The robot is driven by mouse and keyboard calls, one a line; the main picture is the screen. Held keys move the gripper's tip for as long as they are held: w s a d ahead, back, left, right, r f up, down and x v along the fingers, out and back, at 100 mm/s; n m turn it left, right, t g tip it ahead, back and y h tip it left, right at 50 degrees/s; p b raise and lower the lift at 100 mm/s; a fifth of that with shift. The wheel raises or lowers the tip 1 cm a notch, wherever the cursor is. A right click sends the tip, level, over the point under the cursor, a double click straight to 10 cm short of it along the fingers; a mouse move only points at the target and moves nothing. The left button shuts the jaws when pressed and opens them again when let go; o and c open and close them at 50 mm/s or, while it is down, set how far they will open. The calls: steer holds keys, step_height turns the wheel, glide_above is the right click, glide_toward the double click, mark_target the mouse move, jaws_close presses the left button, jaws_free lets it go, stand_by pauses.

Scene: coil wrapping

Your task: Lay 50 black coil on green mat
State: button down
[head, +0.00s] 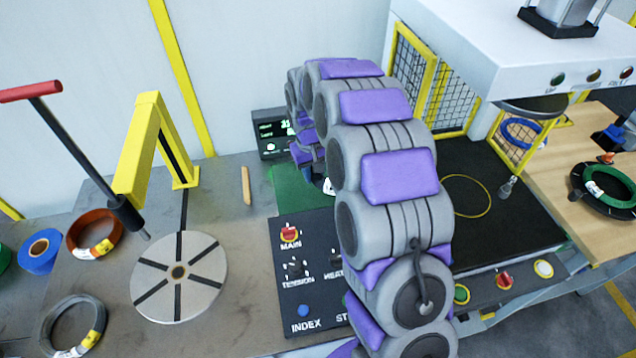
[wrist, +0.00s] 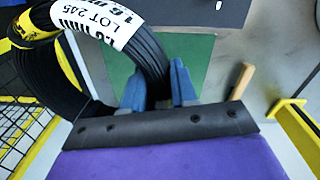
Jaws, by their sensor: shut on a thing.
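In the wrist view, my gripper (wrist: 159,85) has its two blue fingers closed on a black coil (wrist: 150,50). The coil has a white printed label reading LOT 245 and yellow tape; I cannot read a 50 on it. The coil hangs out to the upper left of the fingers. The green mat (wrist: 119,66) shows beyond and below the coil. In the head view, the green mat (head: 284,186) lies on the grey bench, partly covered by my arm. My arm hides the gripper and most of the coil there. I cannot tell whether the coil touches the mat.
The control panel (head: 305,275) is in front of the mat and a small display (head: 271,133) behind it. A wooden stick (head: 246,185), yellow post (head: 150,150) and round plate (head: 180,277) are left. An orange coil (head: 84,244) lies further left; another black coil (head: 601,207) lies right.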

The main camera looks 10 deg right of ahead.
steer(key=w+a+f+n+b, duration=0.3)
steer(key=w+a+f+n, duration=0.1)
steer(key=w, duration=0.3)
steer(key=b, duration=0.1)
glide_above(296, 193)
steer(key=shift+t+h, duration=0.3)
steer(key=f, duration=0.5)
steer(key=shift+a, duration=0.3)
steer(key=shift+f, duration=0.3)
steer(key=shift+d+f+b, duration=0.3)
steer(key=shift+d+f, duration=0.05)
steer(key=shift+f, duration=0.05)
step_height(296, 193, down, 3)
steer(key=shift+d+f+b, duration=0.15)
steer(key=shift+f+b, duration=0.05)
steer(key=shift+b, duration=0.3)
steer(key=shift+f, duration=0.35)
steer(key=shift+a, duration=0.4)
